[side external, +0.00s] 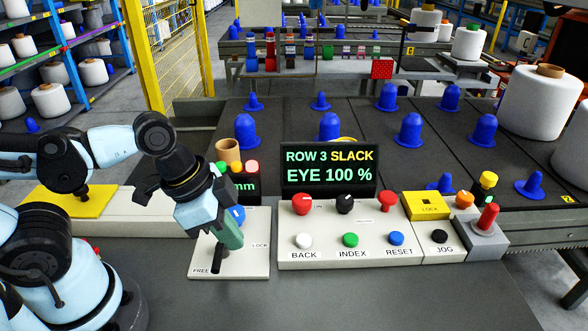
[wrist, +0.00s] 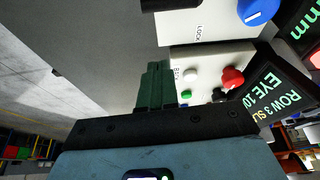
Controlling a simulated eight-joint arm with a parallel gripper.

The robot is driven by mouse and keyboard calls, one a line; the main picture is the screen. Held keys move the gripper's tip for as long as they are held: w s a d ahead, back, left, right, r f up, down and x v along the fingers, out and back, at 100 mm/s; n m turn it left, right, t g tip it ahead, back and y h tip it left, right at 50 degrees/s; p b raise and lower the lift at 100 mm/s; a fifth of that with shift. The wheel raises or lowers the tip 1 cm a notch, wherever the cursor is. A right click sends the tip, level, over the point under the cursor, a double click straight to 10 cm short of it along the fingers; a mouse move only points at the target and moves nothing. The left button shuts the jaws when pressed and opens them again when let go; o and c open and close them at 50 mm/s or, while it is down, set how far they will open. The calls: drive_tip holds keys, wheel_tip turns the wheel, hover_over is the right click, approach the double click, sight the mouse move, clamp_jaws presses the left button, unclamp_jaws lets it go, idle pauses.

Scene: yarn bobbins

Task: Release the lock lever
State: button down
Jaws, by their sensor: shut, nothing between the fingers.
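The lock lever plate (side external: 256,268) is a pale panel marked FREE at its lower left and LOCK at its right. The black lever (side external: 217,262) shows below my gripper, with its visible end close to the FREE mark; its upper part is hidden. My gripper (side external: 231,240) has green fingers, shut and empty, over the plate beside the lever. Whether they touch it I cannot tell. In the wrist view the shut fingers (wrist: 155,85) point up the picture, and a dark piece, probably the lever, shows at the top edge (wrist: 172,5).
A blue knob (wrist: 258,10) sits by the lever plate. The button panel (side external: 330,261) with BACK, INDEX and RESET stands to the right, below a display (side external: 328,168) reading ROW 3 SLACK, EYE 100 %. The grey front bench (side external: 400,300) is clear.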

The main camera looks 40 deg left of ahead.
drive_tip(key=shift+v, duration=2.55)
drive_tip(key=shift+a, duration=0.1)
drive_tip(key=w+a+n+t+y, duration=0.2)
drive_tip(key=w+a+n+t, duration=0.2)
drive_tip(key=w+a+n, duration=0.3)
drive_tip(key=shift+w+a+f+n+y, duration=0.2)
drive_tip(key=shift+w+a+n+y, duration=0.1)
drive_tip(key=shift+w+n, duration=0.2)
